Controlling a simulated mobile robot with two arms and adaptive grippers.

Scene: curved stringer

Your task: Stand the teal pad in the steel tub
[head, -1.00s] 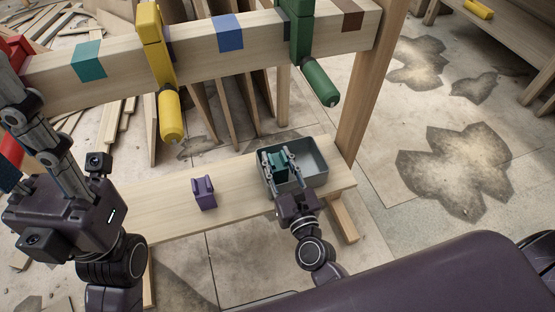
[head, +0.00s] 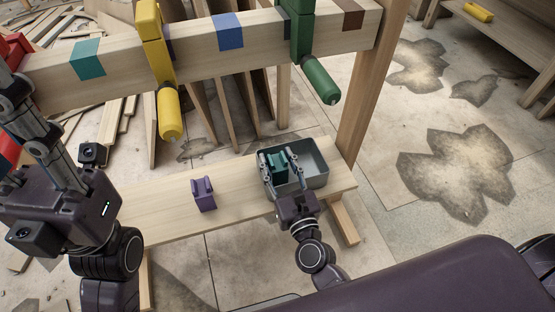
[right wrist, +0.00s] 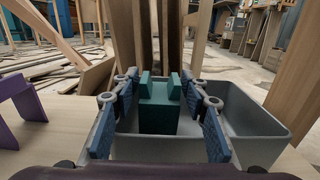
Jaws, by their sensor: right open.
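The teal pad (head: 278,168) stands upright inside the grey steel tub (head: 318,165), toward its left side. In the right wrist view the teal pad (right wrist: 158,112) shows between the fingers, and the tub (right wrist: 262,112) reaches out to the right. My right gripper (head: 280,162) is open, one finger on each side of the pad, with gaps showing in the right wrist view (right wrist: 160,120). The pad's underside is hidden. My left gripper (head: 25,110) is at the left, its fingers overlapping a red clamp in the picture; I cannot tell its jaw state.
A purple pad (head: 204,195) stands on the low wooden bench (head: 165,205), left of the tub. Above is a beam (head: 120,55) with coloured patches, a yellow clamp (head: 170,112), a green clamp (head: 318,82) and the red clamp (head: 18,48). The bench between purple pad and tub is clear.

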